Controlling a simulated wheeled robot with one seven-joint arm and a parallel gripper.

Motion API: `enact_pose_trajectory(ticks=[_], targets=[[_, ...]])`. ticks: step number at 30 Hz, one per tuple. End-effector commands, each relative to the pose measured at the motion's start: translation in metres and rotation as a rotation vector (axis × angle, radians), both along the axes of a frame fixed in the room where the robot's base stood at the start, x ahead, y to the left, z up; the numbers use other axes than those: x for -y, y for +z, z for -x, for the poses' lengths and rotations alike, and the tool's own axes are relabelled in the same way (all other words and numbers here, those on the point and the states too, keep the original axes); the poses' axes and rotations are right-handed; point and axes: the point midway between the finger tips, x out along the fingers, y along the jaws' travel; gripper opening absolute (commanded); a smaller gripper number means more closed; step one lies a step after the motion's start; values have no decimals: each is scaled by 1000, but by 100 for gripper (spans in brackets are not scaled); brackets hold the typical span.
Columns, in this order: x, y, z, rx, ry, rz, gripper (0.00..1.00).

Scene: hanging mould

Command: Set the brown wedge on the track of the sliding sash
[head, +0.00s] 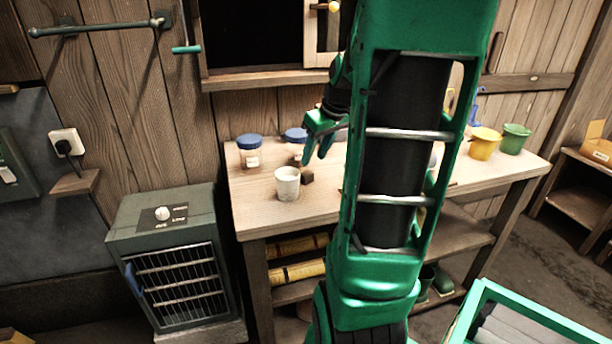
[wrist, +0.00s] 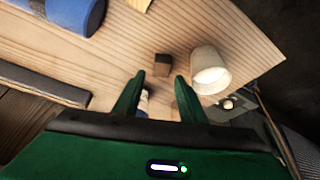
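The brown wedge (head: 307,177) is a small dark block on the wooden workbench, just right of the white cup (head: 287,184). It also shows in the wrist view (wrist: 162,66), beyond and between my fingertips. My gripper (head: 316,158) is above the bench near the wedge. In the wrist view my gripper (wrist: 156,84) has its two green fingers apart with nothing held between them. The sliding sash (head: 322,38) is at the upper right of the dark window opening, partly hidden by my arm. The track along the window's bottom frame (head: 262,79) shows only partly.
Jars with blue lids (head: 249,152) stand behind the cup on the workbench (head: 255,203). Yellow (head: 484,144) and green (head: 515,139) pots stand at its right end. A green heater (head: 172,255) stands left of the bench. My arm hides the bench's middle.

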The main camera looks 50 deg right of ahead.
Motion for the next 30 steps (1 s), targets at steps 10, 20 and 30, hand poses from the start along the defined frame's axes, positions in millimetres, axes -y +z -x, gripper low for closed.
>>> enact_pose_trajectory(ticks=[10,20,30], targets=[[0,-30,-12,-3,0,-1,38],[0,-67,-30,-3,0,-3,38],[0,-73,-33,-2,0,-1,38]])
